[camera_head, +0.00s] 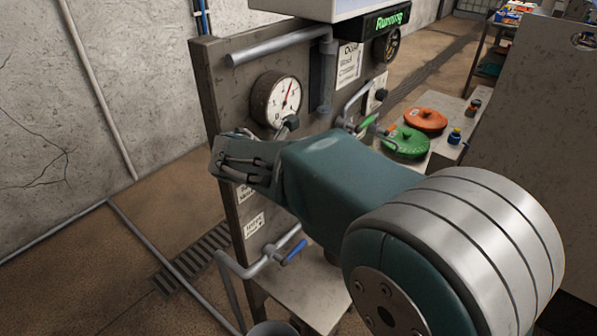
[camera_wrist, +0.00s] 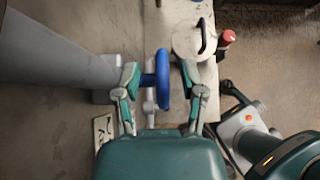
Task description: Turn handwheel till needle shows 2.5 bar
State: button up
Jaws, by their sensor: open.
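The round pressure gauge (camera_head: 276,100) is on the upright panel in the head view. Its red needle points up and slightly right; the numbers are too small to read. My gripper (camera_head: 238,160) is in front of the panel, below and left of the gauge. In the wrist view my gripper (camera_wrist: 159,72) is open, its two fingers apart and empty. A blue handle (camera_wrist: 163,73) appears between the fingers; I cannot tell how far beyond them it is. A blue lever handle (camera_head: 293,252) shows low on the panel. I cannot make out a handwheel for certain; my arm hides part of the panel.
A large grey cylinder (camera_wrist: 60,55) is close left of the gripper in the wrist view.

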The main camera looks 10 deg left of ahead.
jog(key=v, duration=0.9)
jog(key=shift+a, duration=0.2)
jog(key=v, duration=0.9)
